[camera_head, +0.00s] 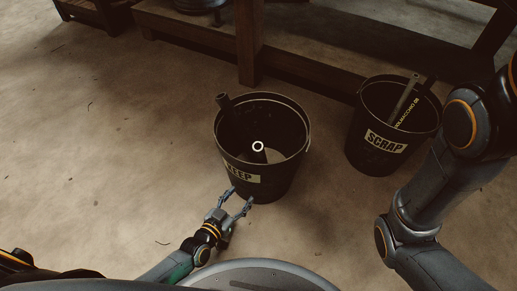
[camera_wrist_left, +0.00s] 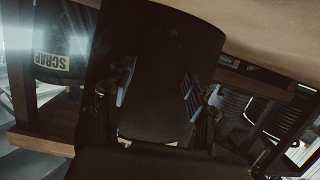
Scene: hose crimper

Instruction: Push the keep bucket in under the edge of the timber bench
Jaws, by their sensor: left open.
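The keep bucket (camera_head: 272,186) is black, with a pale KEEP label on its near side. It stands upright on the floor, just in front of a post of the timber bench (camera_head: 248,42). Inside it are a dark tube leaning on the left rim and a piece with a pale ring end. My left gripper (camera_head: 238,197) is open at the bucket's near side, low down; I cannot tell whether its fingertips touch. In the left wrist view the dark bucket wall (camera_wrist_left: 155,45) fills the middle, between and behind the open fingers (camera_wrist_left: 158,90). My right gripper is not in view.
The scrap bucket (camera_head: 368,158) stands to the right, near the bench's low rail, with long pieces sticking out. It also shows inverted in the left wrist view (camera_wrist_left: 62,40). My right arm is close to it. The floor on the left is open.

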